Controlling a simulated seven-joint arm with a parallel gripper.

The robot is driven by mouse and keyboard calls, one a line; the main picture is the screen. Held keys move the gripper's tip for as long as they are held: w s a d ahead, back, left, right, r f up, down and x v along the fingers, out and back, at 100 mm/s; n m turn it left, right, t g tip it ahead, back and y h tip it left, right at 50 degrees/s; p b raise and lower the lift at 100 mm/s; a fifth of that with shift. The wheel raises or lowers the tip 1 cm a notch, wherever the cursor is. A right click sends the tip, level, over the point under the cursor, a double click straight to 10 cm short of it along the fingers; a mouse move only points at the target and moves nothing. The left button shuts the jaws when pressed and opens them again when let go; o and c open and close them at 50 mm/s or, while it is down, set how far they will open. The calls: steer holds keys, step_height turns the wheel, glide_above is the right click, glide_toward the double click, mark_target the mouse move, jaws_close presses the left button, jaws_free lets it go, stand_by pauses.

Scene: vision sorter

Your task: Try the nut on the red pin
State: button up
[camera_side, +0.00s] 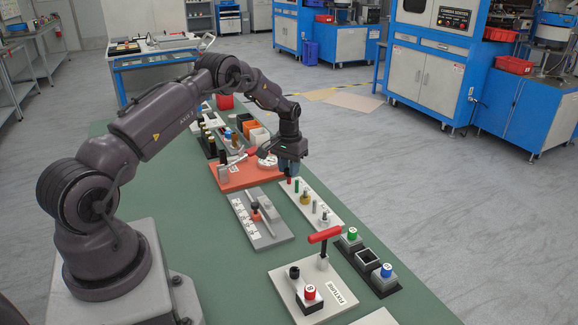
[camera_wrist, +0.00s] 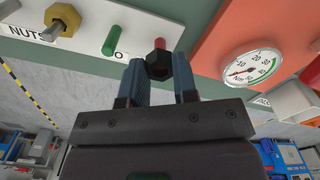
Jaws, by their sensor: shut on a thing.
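My gripper (camera_wrist: 158,75) has blue fingers and is shut on a black hex nut (camera_wrist: 157,66), held between the fingertips in the wrist view. The red pin (camera_wrist: 159,43) stands on the white board (camera_wrist: 89,55), directly behind the nut, and its near end is hidden by it. I cannot tell whether the nut is around the pin or just off its tip. In the side view, my gripper (camera_side: 289,166) is right above the red pin (camera_side: 290,180), and the nut is not distinguishable there.
A green pin (camera_wrist: 113,40) stands beside the red one. A brass nut (camera_wrist: 62,19) sits on a pin farther left. The orange plate with a round dial gauge (camera_wrist: 251,66) lies close by on the right. A grey board (camera_side: 270,235) is nearby in the side view.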

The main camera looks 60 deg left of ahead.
steer(key=shift+f, duration=0.4)
stand_by(0.3)
stand_by(0.9)
steer(key=o, duration=1.4)
steer(key=shift+c, duration=0.2)
steer(key=shift+r, duration=0.1)
steer(key=shift+r, duration=3.9)
